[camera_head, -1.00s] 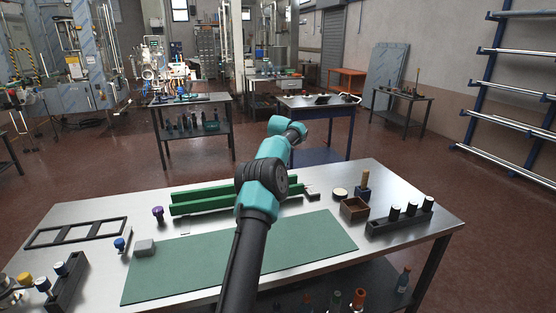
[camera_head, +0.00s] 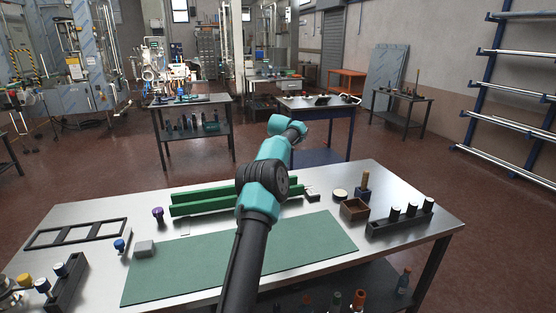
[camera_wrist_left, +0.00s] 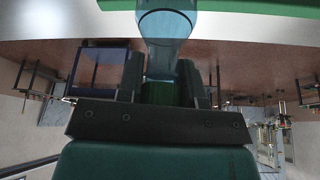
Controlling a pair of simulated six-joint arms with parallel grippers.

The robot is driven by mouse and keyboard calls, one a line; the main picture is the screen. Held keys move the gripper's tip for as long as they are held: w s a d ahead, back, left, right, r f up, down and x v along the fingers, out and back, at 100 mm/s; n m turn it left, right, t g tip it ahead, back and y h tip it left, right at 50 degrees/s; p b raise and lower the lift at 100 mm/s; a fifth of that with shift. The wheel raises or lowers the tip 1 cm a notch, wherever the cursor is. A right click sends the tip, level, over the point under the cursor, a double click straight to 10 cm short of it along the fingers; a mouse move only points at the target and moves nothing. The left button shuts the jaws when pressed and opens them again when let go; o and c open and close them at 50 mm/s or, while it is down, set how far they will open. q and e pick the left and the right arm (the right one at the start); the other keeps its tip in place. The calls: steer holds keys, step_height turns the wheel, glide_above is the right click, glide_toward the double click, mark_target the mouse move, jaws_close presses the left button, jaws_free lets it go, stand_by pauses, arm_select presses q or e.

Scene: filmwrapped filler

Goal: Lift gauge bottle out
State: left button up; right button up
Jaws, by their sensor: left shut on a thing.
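The gauge bottle (camera_wrist_left: 166,28) appears in the left wrist view as a clear bluish glass body with a broad pale end at the top edge of the picture. My left gripper (camera_wrist_left: 162,68) is shut on it, with a dark finger on each side. A green area (camera_wrist_left: 170,94) shows between the fingers; I cannot tell if it belongs to the bottle. In the head view my teal and black arm reaches across the bench, and its gripper and the bottle are hidden behind the arm. My right gripper is in neither view.
The steel bench (camera_head: 390,178) carries a green mat (camera_head: 310,240), green rails (camera_head: 205,198), a black frame (camera_head: 75,233), a grey block (camera_head: 144,249) and a small open box (camera_head: 354,209). A black rack (camera_head: 400,224) with dark, pale-topped pieces stands right. Most of the mat is clear.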

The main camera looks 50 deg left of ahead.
arm_select(q)
steer(key=shift+r, duration=0.65)
jaws_close()
stand_by(0.4)
